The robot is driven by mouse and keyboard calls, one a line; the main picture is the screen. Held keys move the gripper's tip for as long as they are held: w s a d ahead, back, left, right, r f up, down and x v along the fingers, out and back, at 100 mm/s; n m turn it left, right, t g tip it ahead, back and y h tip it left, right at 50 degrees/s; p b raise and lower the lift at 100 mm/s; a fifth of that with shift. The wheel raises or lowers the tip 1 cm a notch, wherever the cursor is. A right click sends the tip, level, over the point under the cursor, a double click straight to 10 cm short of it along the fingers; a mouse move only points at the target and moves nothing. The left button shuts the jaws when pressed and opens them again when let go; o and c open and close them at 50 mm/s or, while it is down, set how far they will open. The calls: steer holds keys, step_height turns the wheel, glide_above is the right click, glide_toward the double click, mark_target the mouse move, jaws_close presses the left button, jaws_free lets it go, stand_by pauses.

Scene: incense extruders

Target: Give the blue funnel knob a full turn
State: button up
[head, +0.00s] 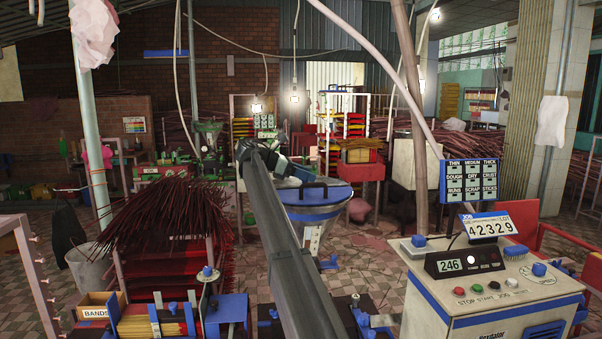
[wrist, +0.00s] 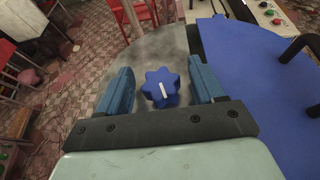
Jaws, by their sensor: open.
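The blue funnel knob (wrist: 161,88) is a lobed knob with a white line on top. In the wrist view it sits between the two blue fingers of my gripper (wrist: 163,78), with a visible gap on each side. The white line is close to upright in the picture, leaning slightly. My gripper is open and holds nothing. In the head view the funnel (head: 318,212) has a blue and grey body, and the end of my arm reaches to its back left. I cannot make out the knob or fingertips there.
A black handle (head: 313,186) stands on the funnel's top, right of the knob in the wrist view. A control console (head: 490,290) stands at the right front. Bundles of dark red sticks (head: 165,222) lie on a rack at left.

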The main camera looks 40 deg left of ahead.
steer(key=shift+s+d+n+t+y, duration=0.15)
steer(key=shift+n+t+y, duration=0.15)
steer(key=shift+n+y, duration=0.25)
steer(key=shift+s+d+n+t+y, duration=0.1)
steer(key=shift+n+t+y, duration=0.2)
steer(key=shift+n+y, duration=0.25)
steer(key=n+t+y, duration=0.1)
steer(key=n+y, duration=0.2)
steer(key=shift+w+t+y, duration=0.1)
steer(key=shift+t+y, duration=0.2)
steer(key=shift+y, duration=0.1)
steer(key=n+y, duration=0.4)
steer(key=shift+t+y, duration=0.3)
steer(key=shift+a+n+y, duration=0.1)
steer(key=shift+n+y, duration=0.6)
steer(key=shift+n, duration=0.1)
steer(key=v, duration=1.4)
steer(key=shift+w+r, duration=0.1)
steer(key=shift+r, duration=0.1)
steer(key=shift+w+d+f+m+h, duration=0.2)
steer(key=shift+d+f+m+h, duration=0.15)
steer(key=shift+d+m+h, duration=0.5)
steer(key=shift+w+d+m+g+h, duration=0.15)
steer(key=shift+d+m+g+h, duration=0.25)
steer(key=shift+d+m+h, duration=0.5)
steer(key=shift+a+y, duration=0.15)
steer(key=shift+y, duration=0.1)
